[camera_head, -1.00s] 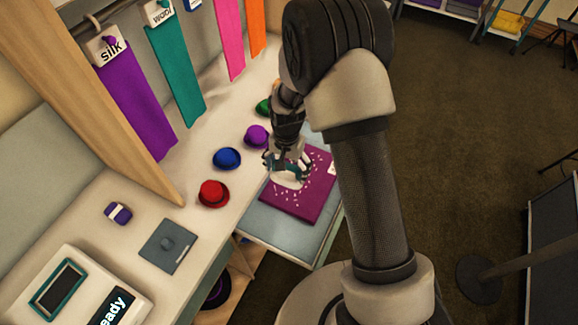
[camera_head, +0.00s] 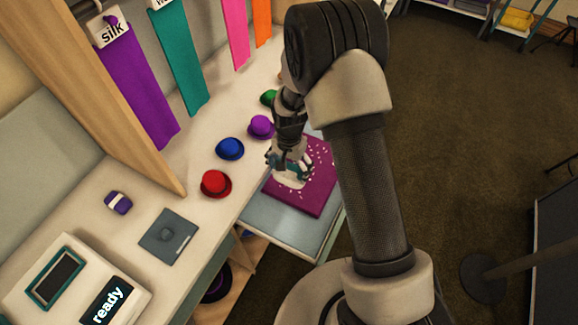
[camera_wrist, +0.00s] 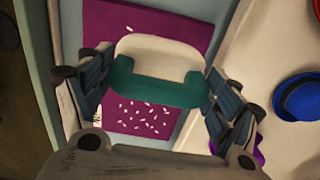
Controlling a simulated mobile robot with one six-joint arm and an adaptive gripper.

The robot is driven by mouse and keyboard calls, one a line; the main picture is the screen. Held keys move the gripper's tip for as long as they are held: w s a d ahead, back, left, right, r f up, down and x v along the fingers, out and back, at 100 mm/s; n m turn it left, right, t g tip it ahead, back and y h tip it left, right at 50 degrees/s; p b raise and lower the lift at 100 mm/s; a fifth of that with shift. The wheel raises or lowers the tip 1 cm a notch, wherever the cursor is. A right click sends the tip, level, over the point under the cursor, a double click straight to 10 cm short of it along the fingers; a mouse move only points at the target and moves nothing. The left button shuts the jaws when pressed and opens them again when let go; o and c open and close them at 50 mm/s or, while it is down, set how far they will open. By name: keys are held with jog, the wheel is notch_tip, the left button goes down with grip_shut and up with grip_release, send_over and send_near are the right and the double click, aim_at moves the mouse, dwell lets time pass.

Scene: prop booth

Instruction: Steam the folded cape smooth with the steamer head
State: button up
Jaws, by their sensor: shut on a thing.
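The folded cape (camera_head: 310,199) is a magenta rectangle lying flat on a pale blue-grey board. White flecks show on its far part; its near part looks plain. My gripper (camera_head: 288,171) is over the cape's left side, shut on the white and teal steamer head (camera_head: 290,182). In the wrist view the steamer head (camera_wrist: 160,52) sits between the two fingers (camera_wrist: 155,88) and covers the middle of the cape (camera_wrist: 108,18). I cannot tell whether the steamer head touches the cloth.
Red (camera_head: 215,184), blue (camera_head: 230,148), purple (camera_head: 261,126) and green (camera_head: 269,97) hats line the counter left of the board (camera_head: 290,231). A device with a "ready" display (camera_head: 107,304) and a grey plate (camera_head: 168,237) are at near left. Cloth strips hang behind.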

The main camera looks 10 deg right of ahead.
aim_at(289, 173)
jog(key=shift+f+b, duration=0.9)
jog(key=shift+f, duration=0.65)
jog(key=shift+w+d+r, duration=0.15)
jog(key=shift+w+d, duration=0.6)
jog(key=shift+w, duration=0.35)
jog(key=shift+w+d+b, duration=0.7)
jog(key=shift+w+d, duration=0.95)
jog(key=shift+w, duration=0.55)
jog(key=shift+w+d+b, duration=0.7)
jog(key=shift+w+d, duration=0.9)
jog(key=shift+w, duration=0.65)
jog(key=shift+w+d+b, duration=0.7)
jog(key=shift+w+d, duration=0.95)
jog(key=shift+w, duration=0.55)
notch_tip(289, 173, up, 15)
jog(key=p, duration=0.9)
